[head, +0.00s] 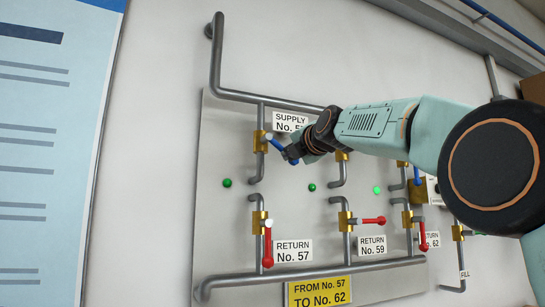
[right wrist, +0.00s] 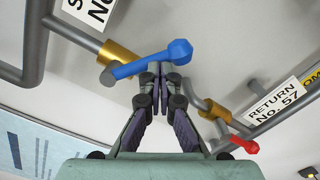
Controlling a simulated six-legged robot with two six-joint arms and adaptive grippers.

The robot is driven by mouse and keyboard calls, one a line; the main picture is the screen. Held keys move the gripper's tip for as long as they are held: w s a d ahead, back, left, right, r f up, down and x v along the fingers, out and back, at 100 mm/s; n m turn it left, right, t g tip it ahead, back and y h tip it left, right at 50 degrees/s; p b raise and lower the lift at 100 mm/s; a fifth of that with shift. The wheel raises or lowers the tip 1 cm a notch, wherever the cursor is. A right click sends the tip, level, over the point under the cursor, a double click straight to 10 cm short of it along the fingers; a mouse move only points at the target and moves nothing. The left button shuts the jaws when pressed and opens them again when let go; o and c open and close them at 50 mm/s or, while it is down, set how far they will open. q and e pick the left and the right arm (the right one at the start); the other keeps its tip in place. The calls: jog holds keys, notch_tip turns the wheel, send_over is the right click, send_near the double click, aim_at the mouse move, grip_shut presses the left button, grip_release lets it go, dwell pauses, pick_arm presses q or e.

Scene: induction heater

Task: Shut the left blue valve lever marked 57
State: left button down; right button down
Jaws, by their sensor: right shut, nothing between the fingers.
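The left blue valve lever (head: 281,144) sits on a brass valve (head: 259,142) on a vertical pipe, under a label (head: 290,122) reading "SUPPLY No. 5", its last digit covered. The lever points right and slightly down, across the pipe. In the right wrist view the blue lever (right wrist: 150,60) runs from its brass valve (right wrist: 117,55) to a thick rounded end. My right gripper (head: 291,156) is shut and empty at the lever's outer part. In the right wrist view its fingertips (right wrist: 156,72) are together just beside the lever; I cannot tell whether they touch it. My left gripper is not in view.
A red lever (head: 268,246) marked "RETURN No. 57" hangs down below. Another red lever (head: 372,220) by "RETURN No. 59" points right. My right arm covers the upper right of the panel. A grey pipe (head: 262,97) runs above.

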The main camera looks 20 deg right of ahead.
jog(key=shift+d+r+p, duration=0.3)
jog(key=shift+r+p, duration=0.05)
jog(key=shift+r, duration=0.2)
jog(key=shift+d+r+p, duration=0.25)
jog(key=shift+r+p, duration=0.1)
jog(key=shift+r, duration=0.2)
jog(key=shift+w+d+r, duration=0.1)
jog(key=shift+d+r, duration=0.05)
jog(key=shift+r, duration=0.1)
dwell(0.6)
